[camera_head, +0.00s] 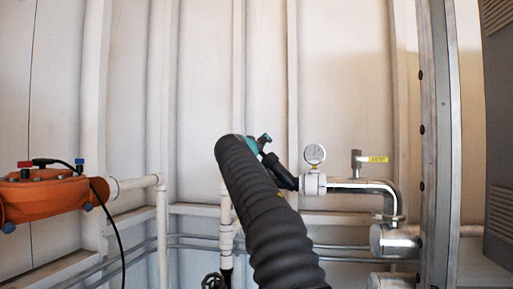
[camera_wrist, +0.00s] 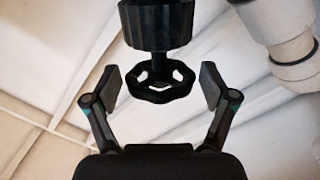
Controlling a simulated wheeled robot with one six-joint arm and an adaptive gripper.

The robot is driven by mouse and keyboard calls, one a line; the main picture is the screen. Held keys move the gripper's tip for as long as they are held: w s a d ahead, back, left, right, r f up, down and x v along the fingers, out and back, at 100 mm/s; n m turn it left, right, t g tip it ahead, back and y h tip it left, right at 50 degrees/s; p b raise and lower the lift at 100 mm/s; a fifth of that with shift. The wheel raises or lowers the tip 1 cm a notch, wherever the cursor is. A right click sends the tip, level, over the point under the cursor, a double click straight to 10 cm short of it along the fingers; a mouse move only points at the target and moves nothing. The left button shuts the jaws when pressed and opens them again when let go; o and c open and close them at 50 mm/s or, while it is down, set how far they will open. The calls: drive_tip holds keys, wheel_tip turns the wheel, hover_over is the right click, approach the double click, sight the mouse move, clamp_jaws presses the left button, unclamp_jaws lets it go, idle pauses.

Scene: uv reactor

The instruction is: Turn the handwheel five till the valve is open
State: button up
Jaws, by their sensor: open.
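A black handwheel (camera_wrist: 160,97) with a lobed rim shows in the middle of the wrist view, below a black ribbed cylinder (camera_wrist: 157,25). My gripper (camera_wrist: 161,86) is open, with one finger on each side of the wheel and a visible gap on both sides. No finger appears to touch the rim. In the head view my dark sleeved arm rises from the bottom, and my gripper (camera_head: 281,173) is small and partly hidden behind it. Another dark handwheel (camera_head: 213,281) shows at the bottom edge of the head view. No number is readable on either wheel.
An orange unit (camera_head: 48,196) with cables is at left. A metal post (camera_head: 439,150) stands at right. A white pipe (camera_wrist: 285,30) is near the wheel.

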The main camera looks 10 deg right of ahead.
drive_tip(key=c, duration=0.8)
drive_tip(key=shift+d, duration=0.1)
drive_tip(key=shift+d+n+g+y, duration=0.15)
drive_tip(key=shift+n+g+y, duration=0.35)
drive_tip(key=shift+y, duration=0.8)
drive_tip(key=shift+r+n, duration=0.1)
drive_tip(key=shift+n, duration=0.2)
drive_tip(key=shift+y, duration=0.6)
